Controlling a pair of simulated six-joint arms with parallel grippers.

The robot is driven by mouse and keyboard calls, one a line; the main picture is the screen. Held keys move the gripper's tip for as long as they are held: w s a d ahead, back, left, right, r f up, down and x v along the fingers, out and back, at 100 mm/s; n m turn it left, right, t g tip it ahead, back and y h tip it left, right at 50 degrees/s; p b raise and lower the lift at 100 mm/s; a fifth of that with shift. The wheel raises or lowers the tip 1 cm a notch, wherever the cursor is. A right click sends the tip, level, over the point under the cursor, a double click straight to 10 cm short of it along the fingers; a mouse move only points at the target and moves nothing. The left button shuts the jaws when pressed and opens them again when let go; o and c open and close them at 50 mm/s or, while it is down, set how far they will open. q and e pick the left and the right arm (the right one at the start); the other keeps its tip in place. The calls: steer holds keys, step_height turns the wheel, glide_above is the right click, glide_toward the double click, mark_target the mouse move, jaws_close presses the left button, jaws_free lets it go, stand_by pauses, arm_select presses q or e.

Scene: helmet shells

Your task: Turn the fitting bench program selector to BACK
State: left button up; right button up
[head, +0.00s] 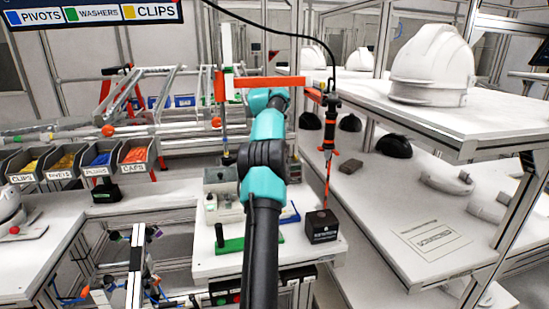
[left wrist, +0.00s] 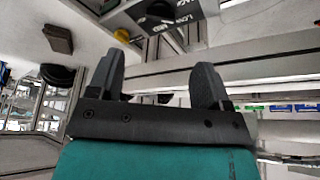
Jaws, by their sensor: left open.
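The program selector shows in the left wrist view as a dark round knob (left wrist: 160,9) on a grey panel at the top edge. Lettering beside it includes "LOW"; the rest is cut off or too small, so its setting cannot be told. No right gripper shows.
A hanging tool (head: 328,135) is right of my arm. A white helmet (head: 432,66) stands on the right shelf. Parts bins (head: 60,163) are at left.

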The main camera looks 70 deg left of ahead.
arm_select(q)
steer(key=x, duration=1)
steer(key=shift+w+f, duration=0.1)
steer(key=shift+f, duration=0.15)
steer(key=c, duration=0.9)
steer(key=shift+n+g+y, duration=0.3)
steer(key=shift+n+g, duration=0.1)
steer(key=shift+n, duration=0.8)
